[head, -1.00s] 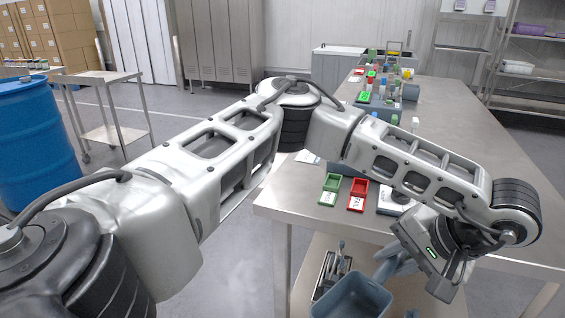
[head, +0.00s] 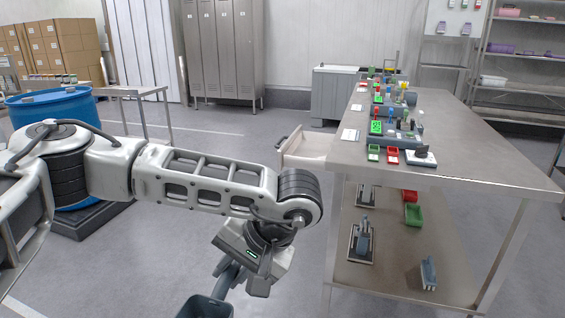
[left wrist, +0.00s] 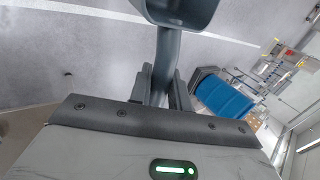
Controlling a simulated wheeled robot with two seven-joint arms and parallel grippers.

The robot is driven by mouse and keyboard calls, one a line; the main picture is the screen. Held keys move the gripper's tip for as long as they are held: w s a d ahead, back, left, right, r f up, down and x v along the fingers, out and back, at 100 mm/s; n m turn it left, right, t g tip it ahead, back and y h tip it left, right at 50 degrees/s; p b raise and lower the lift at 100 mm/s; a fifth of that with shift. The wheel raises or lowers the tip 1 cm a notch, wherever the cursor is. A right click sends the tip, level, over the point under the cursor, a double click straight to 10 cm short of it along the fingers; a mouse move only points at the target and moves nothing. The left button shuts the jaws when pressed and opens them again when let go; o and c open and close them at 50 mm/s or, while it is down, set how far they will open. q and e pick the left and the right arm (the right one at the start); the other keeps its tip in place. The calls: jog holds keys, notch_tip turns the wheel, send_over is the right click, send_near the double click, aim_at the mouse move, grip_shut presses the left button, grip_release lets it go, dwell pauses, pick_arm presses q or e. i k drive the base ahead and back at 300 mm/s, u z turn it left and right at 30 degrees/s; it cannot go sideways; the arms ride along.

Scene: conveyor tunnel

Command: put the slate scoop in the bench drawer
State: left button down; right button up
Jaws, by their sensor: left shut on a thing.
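My left gripper (head: 231,266) is shut on the handle of the slate scoop (head: 206,307). The scoop hangs low over the floor, left of the bench and apart from it; its bowl is cut off by the bottom edge of the head view. In the left wrist view the scoop's handle (left wrist: 163,55) runs up between the fingers (left wrist: 161,88) to the bowl at the top. The bench drawer (head: 306,150) is pulled out from the bench's left side, above and right of the gripper. Its inside looks pale; its floor is only partly seen. My right gripper is out of view.
The steel bench (head: 455,150) carries small green and red trays (head: 393,156) and several devices near the drawer. Its lower shelf (head: 390,270) holds tools and bins. A blue drum (head: 60,105) stands at the left behind my arm. Floor between arm and drawer is clear.

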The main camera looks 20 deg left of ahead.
aim_at(319, 157)
jog(key=u, duration=0.55)
jog(key=i, duration=1.5)
jog(key=z, duration=1.05)
jog(key=i, duration=0.7)
jog(key=z, duration=0.1)
